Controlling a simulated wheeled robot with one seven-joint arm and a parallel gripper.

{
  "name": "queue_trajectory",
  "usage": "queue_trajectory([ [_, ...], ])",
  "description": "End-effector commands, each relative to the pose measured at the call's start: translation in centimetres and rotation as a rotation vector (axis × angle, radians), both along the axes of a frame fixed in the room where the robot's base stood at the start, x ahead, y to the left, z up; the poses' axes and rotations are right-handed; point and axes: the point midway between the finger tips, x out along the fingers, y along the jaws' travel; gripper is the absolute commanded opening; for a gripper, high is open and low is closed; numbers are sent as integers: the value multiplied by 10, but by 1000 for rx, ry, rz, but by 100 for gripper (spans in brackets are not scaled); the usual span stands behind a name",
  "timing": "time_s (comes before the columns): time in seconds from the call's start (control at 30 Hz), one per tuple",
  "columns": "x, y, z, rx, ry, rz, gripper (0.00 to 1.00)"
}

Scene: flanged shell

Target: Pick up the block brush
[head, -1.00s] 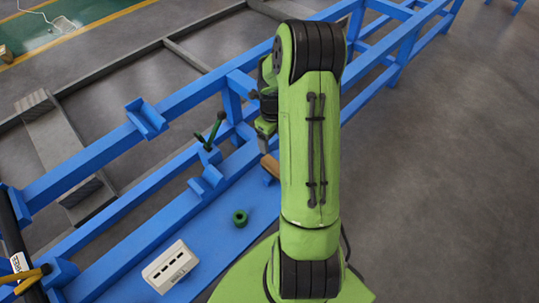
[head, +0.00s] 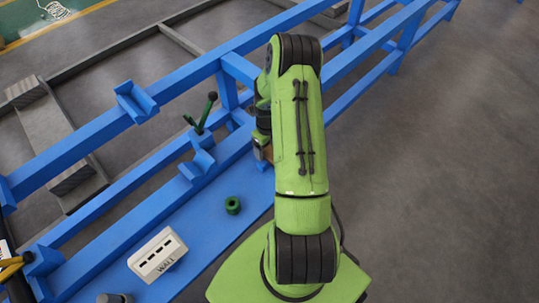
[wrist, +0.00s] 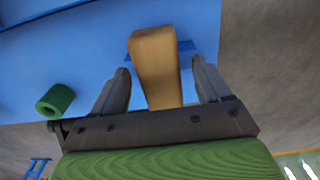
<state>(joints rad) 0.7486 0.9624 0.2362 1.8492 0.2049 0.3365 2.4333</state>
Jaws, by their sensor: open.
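The block brush (wrist: 155,62) shows in the wrist view as a tan wooden block on the blue surface. It lies between the two dark fingers of my gripper (wrist: 162,85). The fingers are apart, with a gap on each side of the wood. The near end of the brush is hidden behind the gripper body, and no bristles show. In the head view only a small brown part of the brush (head: 268,153) shows; my arm hides the rest and most of my gripper.
A green ring (head: 232,205) lies on the blue shelf (head: 205,222); it also shows in the wrist view (wrist: 55,101). A white slotted box (head: 157,255) stands further left. Blue rails (head: 190,85) and a green-handled clamp (head: 202,118) are beside my arm.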

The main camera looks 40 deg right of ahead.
Motion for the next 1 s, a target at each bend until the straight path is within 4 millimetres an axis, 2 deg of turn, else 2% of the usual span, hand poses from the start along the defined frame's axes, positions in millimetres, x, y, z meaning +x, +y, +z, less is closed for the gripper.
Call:
queue_trajectory([
  [0.03,-1,1,-11,2,2,0,77],
  [0.07,-1,0,-13,1,2,0,77],
  [0.27,0,0,-12,0,0,1,75],
  [0.6,0,0,-12,0,0,1,23],
  [0.67,0,0,-11,0,0,1,16],
  [0.87,0,0,-10,0,-1,1,16],
  [1.0,1,-1,14,-3,-4,1,16],
])
